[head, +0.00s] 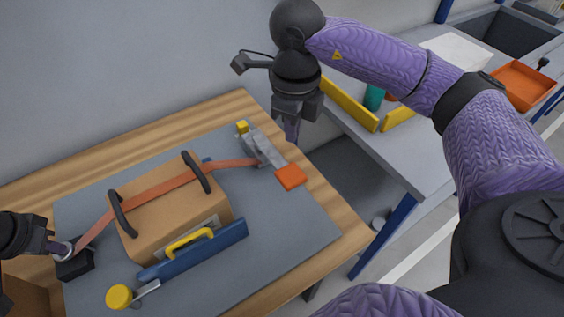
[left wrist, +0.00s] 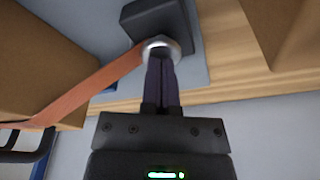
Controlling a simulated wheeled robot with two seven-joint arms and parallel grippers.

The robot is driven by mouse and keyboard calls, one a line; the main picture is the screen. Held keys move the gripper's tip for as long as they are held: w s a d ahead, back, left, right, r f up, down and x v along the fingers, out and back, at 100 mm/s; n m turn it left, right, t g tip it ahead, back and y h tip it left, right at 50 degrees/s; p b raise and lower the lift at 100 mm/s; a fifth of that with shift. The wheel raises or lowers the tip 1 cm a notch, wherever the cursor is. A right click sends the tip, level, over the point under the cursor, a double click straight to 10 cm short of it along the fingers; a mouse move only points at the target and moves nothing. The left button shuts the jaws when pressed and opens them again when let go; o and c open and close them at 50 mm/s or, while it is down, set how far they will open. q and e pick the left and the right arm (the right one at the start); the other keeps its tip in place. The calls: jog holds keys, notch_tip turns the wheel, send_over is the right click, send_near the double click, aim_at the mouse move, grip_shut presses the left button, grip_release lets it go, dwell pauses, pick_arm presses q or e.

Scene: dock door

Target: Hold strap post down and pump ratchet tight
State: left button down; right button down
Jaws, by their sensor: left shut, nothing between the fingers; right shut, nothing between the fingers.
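A cardboard box (head: 160,222) sits on a grey mat with an orange strap (head: 153,192) over its top. The strap's left end runs down to the strap post, a black block (head: 78,265) with a round metal top (left wrist: 160,46). My left gripper (head: 64,249) is shut with its fingertips at the metal top; in the left wrist view the fingers (left wrist: 161,75) meet it and hold nothing between them. The grey metal ratchet (head: 262,146) stands right of the box, with a yellow tip (head: 242,127) on it. My right gripper (head: 291,132) is shut and empty, close to the right of the ratchet.
An orange flap (head: 291,177) lies at the strap's right end. A blue bar with a yellow handle (head: 195,250) lies before the box, beside a yellow-knobbed clamp (head: 120,296). A side bench (head: 400,150) holds yellow rails and an orange tray (head: 522,85). The mat's right front is clear.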

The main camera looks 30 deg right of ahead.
jog(key=shift+r, duration=0.35)
